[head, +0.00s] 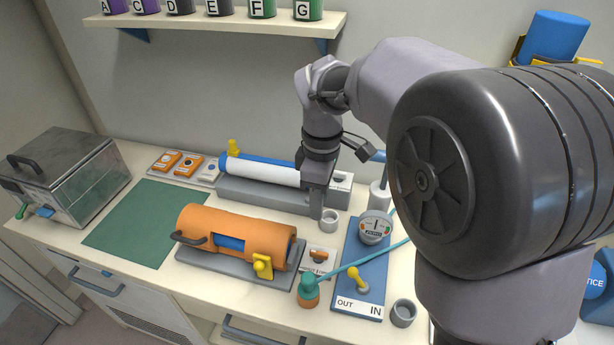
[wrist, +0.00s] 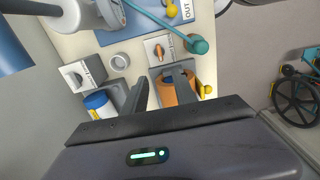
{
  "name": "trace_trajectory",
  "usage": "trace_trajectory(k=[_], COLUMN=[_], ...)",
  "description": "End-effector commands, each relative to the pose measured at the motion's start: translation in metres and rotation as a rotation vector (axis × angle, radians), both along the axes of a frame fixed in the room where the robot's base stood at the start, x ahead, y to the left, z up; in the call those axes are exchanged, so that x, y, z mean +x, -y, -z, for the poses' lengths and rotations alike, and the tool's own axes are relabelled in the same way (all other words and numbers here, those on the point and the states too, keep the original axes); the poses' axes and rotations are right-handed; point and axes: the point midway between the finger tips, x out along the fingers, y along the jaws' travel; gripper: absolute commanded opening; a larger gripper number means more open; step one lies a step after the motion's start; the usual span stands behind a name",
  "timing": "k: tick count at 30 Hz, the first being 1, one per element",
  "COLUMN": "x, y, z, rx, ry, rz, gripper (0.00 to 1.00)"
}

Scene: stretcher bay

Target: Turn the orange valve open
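The orange valve (head: 319,255) is a small orange knob on a white plate, right of the orange cylinder and left of the blue panel. It also shows in the wrist view (wrist: 158,51), beyond my fingertips. My gripper (head: 316,210) points down behind the valve, near the end of the grey block and beside a small grey cup. In the wrist view my gripper (wrist: 160,75) has its two fingers apart with nothing between them. It does not touch the valve.
The orange cylinder (head: 210,226) on its grey base lies left of the valve. A teal knob (head: 307,281) with a hose stands in front. The blue panel (head: 352,260) carries a gauge (head: 376,227) and yellow lever (head: 357,280). The green mat (head: 140,222) is clear.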

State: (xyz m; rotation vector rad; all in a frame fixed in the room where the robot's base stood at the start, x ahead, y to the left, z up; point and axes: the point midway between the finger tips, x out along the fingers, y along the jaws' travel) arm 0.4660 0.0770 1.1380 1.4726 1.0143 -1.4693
Motion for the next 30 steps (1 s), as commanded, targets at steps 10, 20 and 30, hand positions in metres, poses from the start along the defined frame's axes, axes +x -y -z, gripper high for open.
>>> trace_trajectory(k=[10,20,30], x=[0.001,0.001,0.001], y=[0.0,0.0,0.0], z=[0.091,0.167,0.175], rx=[-0.002,-0.001,-0.001], ry=[-0.007,-0.005,-0.004], rz=[-0.016,-0.016,-0.014], gripper=[0.34,0.34,0.34])
